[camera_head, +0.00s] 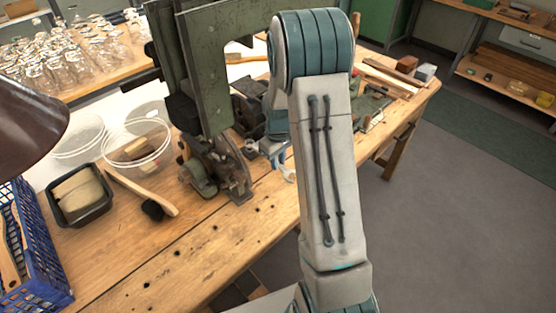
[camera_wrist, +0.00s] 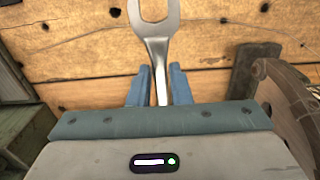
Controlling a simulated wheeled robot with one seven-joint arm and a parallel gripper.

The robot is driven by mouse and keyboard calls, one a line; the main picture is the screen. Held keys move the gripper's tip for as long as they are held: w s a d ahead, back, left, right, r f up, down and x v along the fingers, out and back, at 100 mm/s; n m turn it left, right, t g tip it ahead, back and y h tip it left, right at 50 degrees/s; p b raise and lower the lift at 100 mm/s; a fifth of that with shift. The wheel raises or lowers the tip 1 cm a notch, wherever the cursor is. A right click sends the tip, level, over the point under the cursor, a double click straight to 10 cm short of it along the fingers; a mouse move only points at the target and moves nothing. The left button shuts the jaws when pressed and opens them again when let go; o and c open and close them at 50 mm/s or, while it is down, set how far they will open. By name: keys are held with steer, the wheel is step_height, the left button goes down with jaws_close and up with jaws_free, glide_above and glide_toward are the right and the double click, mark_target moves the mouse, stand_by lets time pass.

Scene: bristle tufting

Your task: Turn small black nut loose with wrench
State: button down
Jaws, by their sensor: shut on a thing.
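A silver open-ended wrench (camera_wrist: 157,45) shows in the wrist view, its forked end pointing away from my gripper. My gripper (camera_wrist: 159,80) is shut on the wrench's shaft, with one blue finger on each side. In the head view, the wrench's end (camera_head: 289,177) shows just left of my arm, over the bench, and my gripper is mostly hidden behind the arm. The small black nut cannot be made out in either view. A green machine (camera_head: 211,90) with a dark lower mechanism stands on the bench left of my arm.
The wooden bench (camera_head: 225,245) is clear along its front. A brush (camera_head: 142,192), a black tray (camera_head: 80,210), clear tubs (camera_head: 137,150) and a blue crate (camera_head: 40,262) stand at left. In the wrist view, dark machine parts (camera_wrist: 290,95) are close at right.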

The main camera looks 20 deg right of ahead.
steer(key=shift+f+b, duration=0.6)
steer(key=shift+f, duration=0.1)
stand_by(0.6)
stand_by(0.4)
